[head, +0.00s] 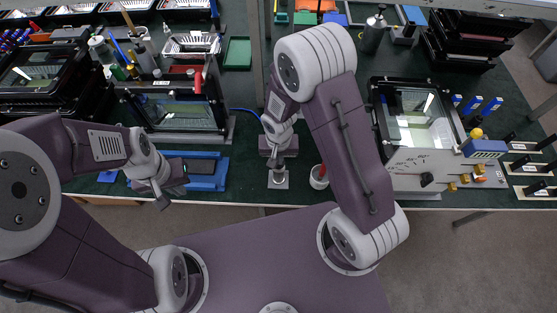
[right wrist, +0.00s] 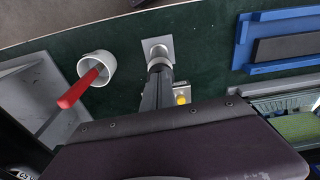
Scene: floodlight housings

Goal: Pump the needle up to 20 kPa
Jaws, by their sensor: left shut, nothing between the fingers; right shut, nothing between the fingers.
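A small pale square plate (head: 278,181) with a round part on it lies near the table's front edge; it also shows in the right wrist view (right wrist: 172,45). My right gripper (head: 279,168) is shut and points down just over this plate. Its fingers cover part of the round piece, and I cannot tell whether they touch it. A light test unit (head: 405,183) with a glass window, a dark knob and brass fittings stands at the right. I cannot make out a dial needle or its reading. My left gripper (head: 162,201) is shut and empty by the front edge at left.
A white cup (right wrist: 97,66) with a red-handled tool (right wrist: 78,89) stands beside the plate. A blue tray (head: 207,184) with a dark pad lies left of it. A framed glass housing (head: 180,110) stands behind the tray. A blue hose (head: 243,110) runs behind my right gripper.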

